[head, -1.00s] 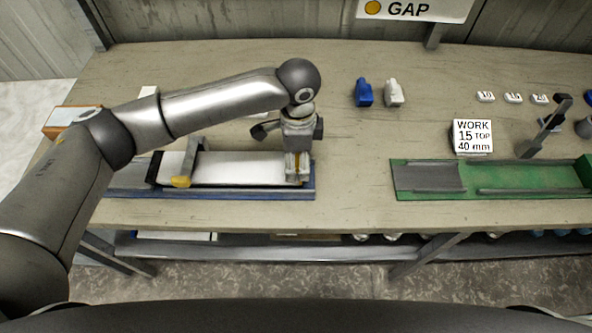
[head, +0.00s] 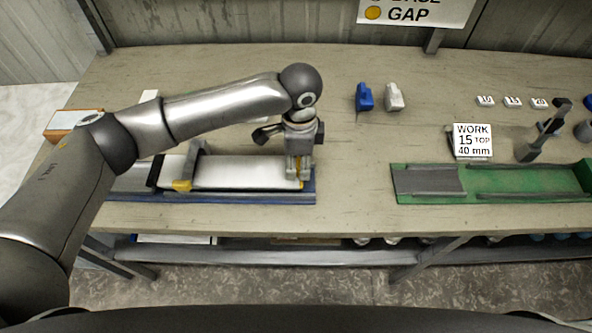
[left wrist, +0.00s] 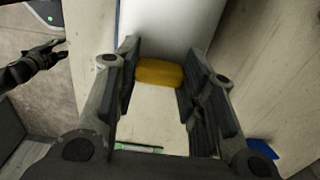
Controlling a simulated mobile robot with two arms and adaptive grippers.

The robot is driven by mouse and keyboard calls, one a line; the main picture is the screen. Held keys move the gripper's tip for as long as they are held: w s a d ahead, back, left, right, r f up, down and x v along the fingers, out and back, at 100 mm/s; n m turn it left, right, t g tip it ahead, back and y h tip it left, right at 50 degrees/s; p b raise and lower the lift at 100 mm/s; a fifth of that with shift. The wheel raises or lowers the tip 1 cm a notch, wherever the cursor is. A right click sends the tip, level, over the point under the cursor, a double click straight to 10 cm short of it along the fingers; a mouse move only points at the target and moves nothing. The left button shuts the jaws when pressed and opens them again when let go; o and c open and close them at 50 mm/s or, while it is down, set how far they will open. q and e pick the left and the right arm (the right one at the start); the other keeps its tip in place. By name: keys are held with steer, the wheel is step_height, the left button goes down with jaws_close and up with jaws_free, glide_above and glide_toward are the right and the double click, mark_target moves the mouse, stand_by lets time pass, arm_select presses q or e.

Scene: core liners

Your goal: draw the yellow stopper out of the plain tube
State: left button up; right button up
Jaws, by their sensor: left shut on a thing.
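The plain tube, a white cylinder (head: 238,171), lies along the blue cradle (head: 262,197) at the left of the bench. The yellow stopper (left wrist: 159,73) is at the tube's right end, between the fingers of my left gripper (head: 300,176). The left wrist view shows this gripper (left wrist: 160,85) shut on the stopper, with a finger on each side. The fingers hide most of the stopper in the head view. A dark jointed part, apparently my right gripper (left wrist: 36,67), shows at the left of the wrist view; its fingers are too unclear to read.
A grey clamp with a yellow foot (head: 182,185) stands over the tube's left part. A green cradle (head: 530,181) and a WORK sign (head: 472,141) are at the right. Blue (head: 364,97) and white (head: 394,96) pieces stand behind. The bench between the cradles is clear.

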arm_select(q)
steer(key=shift+d, duration=0.2)
steer(key=shift+d, duration=0.5)
steer(key=shift+d, duration=1.75)
steer(key=shift+r+p, duration=0.1)
steer(key=shift+p, duration=0.2)
step_height(320, 180, up, 6)
steer(key=p, duration=0.6)
stand_by(0.4)
